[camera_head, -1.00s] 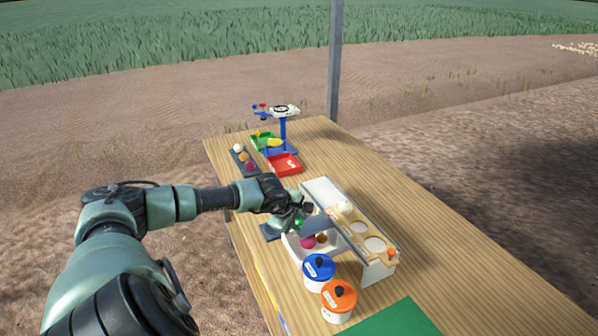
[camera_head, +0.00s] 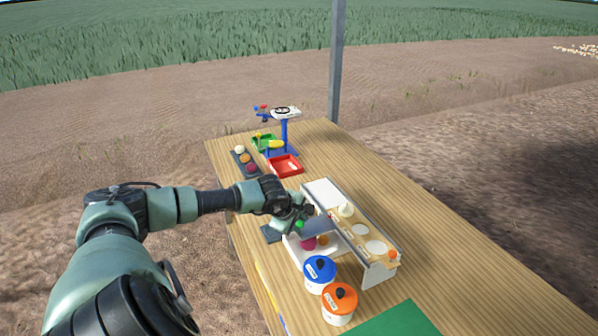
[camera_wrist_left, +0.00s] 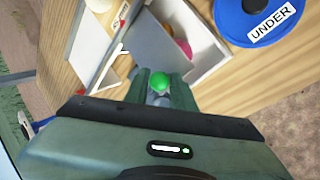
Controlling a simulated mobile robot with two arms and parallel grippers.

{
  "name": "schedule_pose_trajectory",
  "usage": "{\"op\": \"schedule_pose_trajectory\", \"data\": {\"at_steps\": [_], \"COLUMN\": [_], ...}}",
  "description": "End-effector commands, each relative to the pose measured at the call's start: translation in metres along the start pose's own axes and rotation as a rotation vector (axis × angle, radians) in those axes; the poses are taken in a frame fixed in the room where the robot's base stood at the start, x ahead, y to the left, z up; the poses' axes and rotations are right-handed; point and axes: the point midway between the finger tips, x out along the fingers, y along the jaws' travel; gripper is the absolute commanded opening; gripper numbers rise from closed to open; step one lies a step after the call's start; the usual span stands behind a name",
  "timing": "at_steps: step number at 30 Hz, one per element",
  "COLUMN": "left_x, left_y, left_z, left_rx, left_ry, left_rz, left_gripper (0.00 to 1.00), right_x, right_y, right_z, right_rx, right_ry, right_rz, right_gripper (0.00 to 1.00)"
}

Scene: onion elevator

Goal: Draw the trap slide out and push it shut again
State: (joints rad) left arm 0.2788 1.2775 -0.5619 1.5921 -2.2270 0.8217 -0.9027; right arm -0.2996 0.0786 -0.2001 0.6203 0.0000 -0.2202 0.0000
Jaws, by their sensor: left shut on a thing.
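The trap slide is a flat grey plate (camera_wrist_left: 160,40) with a round green knob (camera_wrist_left: 159,83); the knob also shows in the head view (camera_head: 300,224). My left gripper (camera_head: 303,213) is at the low side of the white sorting ramp (camera_head: 322,193), shut on the green knob. In the left wrist view the knob sits between my left fingers (camera_wrist_left: 160,90). The plate lies over part of a white open box (camera_wrist_left: 215,62) beside the ramp. Pink and orange balls (camera_head: 309,243) lie in that box, partly covered. My right gripper is not in view.
A blue-lidded pot (camera_head: 320,270) and an orange-lidded pot (camera_head: 339,300) stand close to the box. A blue scale (camera_head: 283,135) with a red tray (camera_head: 285,167) stands at the back. The table's right side (camera_head: 450,255) is clear.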

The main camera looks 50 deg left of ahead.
Motion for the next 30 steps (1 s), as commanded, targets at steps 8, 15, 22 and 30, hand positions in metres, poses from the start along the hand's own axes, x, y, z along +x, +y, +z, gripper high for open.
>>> {"op": "schedule_pose_trajectory", "data": {"at_steps": [8, 15, 22, 30], "left_x": [0.002, 0.003, 0.010, 0.017], "left_y": [-0.006, -0.006, 0.002, 0.014], "left_z": [-0.001, -0.001, 0.006, 0.017], "left_rx": [0.002, 0.002, 0.000, -0.001], "left_ry": [0.005, 0.005, 0.004, -0.001], "left_rz": [-0.014, -0.014, -0.010, -0.008], "left_gripper": [0.00, 0.00, 0.00, 0.00], "right_x": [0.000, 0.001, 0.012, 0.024], "right_y": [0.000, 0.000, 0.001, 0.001], "right_z": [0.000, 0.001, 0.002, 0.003], "right_rx": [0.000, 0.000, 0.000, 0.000], "right_ry": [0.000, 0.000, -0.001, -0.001], "right_rz": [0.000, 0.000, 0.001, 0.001], "right_gripper": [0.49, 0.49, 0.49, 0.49]}}
